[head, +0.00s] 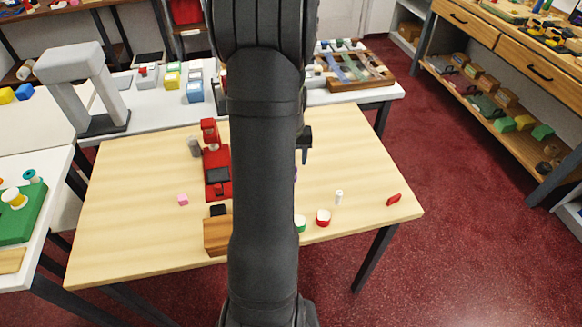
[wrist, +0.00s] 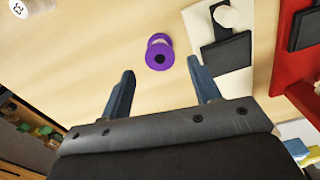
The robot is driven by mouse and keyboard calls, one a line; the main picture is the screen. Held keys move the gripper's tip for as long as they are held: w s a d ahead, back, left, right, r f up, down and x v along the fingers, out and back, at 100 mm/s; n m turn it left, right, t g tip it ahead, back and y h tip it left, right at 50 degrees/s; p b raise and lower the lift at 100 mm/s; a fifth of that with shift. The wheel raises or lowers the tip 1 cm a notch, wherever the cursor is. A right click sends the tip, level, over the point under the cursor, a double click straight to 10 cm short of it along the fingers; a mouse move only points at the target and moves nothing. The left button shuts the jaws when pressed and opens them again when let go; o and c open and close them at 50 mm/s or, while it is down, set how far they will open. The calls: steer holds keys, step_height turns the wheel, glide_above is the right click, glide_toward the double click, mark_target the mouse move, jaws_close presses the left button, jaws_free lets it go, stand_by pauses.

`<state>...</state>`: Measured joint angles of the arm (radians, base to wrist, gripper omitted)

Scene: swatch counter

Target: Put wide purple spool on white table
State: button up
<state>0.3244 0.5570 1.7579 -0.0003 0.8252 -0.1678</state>
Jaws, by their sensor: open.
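The purple spool (wrist: 159,53) stands on the wooden table in the wrist view, wide flange up with a dark centre hole. In the head view only a purple sliver (head: 296,174) shows beside my arm. My gripper (wrist: 160,68) is open and empty. The spool appears just beyond and between its fingertips, apart from them. In the head view my arm hides most of the gripper; a dark part (head: 305,143) shows.
A grey arch-shaped stand (head: 80,65) is at the back left.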

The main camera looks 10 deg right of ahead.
step_height(320, 180, up, 6)
steer(key=shift+o, duration=0.4)
steer(key=shift+r, duration=0.45)
step_height(320, 180, up, 5)
steer(key=n, duration=2.1)
steer(key=shift+n, duration=0.3)
steer(key=f, duration=1.2)
steer(key=shift+w+a+f, duration=0.15)
steer(key=shift+a+f, duration=0.05)
steer(key=shift+f, duration=0.1)
steer(key=shift+d+f, duration=0.2)
steer(key=shift+f, duration=2.35)
